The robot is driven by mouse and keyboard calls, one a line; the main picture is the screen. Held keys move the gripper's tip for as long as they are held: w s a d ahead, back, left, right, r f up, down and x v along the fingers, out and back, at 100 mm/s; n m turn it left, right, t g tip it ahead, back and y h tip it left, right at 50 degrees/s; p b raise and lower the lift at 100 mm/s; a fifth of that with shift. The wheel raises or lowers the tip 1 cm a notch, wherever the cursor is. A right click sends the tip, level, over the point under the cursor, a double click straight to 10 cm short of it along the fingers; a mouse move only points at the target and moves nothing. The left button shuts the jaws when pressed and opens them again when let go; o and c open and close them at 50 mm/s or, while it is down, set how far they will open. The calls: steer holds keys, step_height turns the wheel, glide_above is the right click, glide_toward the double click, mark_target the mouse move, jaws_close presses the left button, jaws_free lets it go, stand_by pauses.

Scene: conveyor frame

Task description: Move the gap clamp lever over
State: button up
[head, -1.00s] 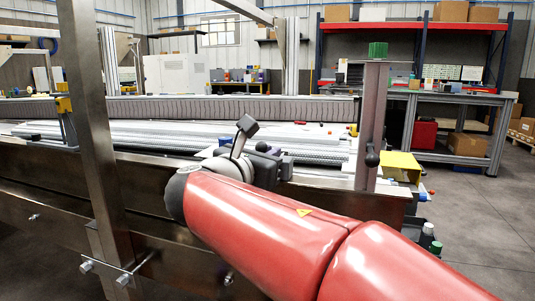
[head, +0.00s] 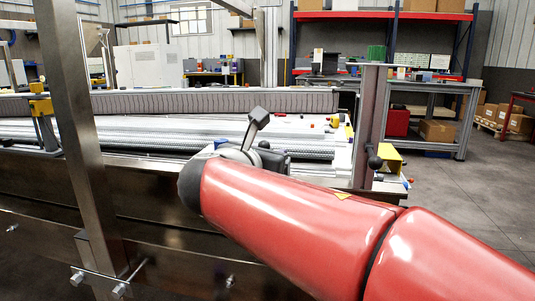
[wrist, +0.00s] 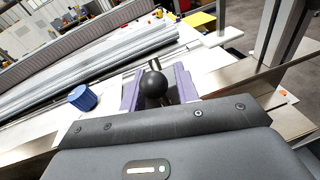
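My gripper's grey body (wrist: 160,150) fills the bottom of that view, just on the near side of the knob.
A blue cap-like part (wrist: 82,98) lies left of the bracket. A steel post (head: 372,125) rises right of my arm, with a yellow box (head: 390,158) beyond it. Another steel upright (head: 75,130) stands at the left. Open floor lies at the right.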

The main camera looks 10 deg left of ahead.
steer(key=v, duration=0.8)
steer(key=shift+w, duration=0.1)
steer(key=s+d+f+m+g, duration=0.2)
steer(key=d+f+m+g, duration=0.2)
steer(key=d+f+m, duration=0.45)
steer(key=s+d+f+m+g, duration=0.35)
steer(key=d+f+m, duration=0.25)
steer(key=d, duration=0.6)
steer(key=s+d+f+m+g+y, duration=0.3)
steer(key=s+f+m, duration=0.7)
steer(key=m, duration=0.7)
steer(key=shift+s+d+f+m+y, duration=0.35)
steer(key=shift+d+f+y, duration=0.15)
steer(key=shift+d+f, duration=0.3)
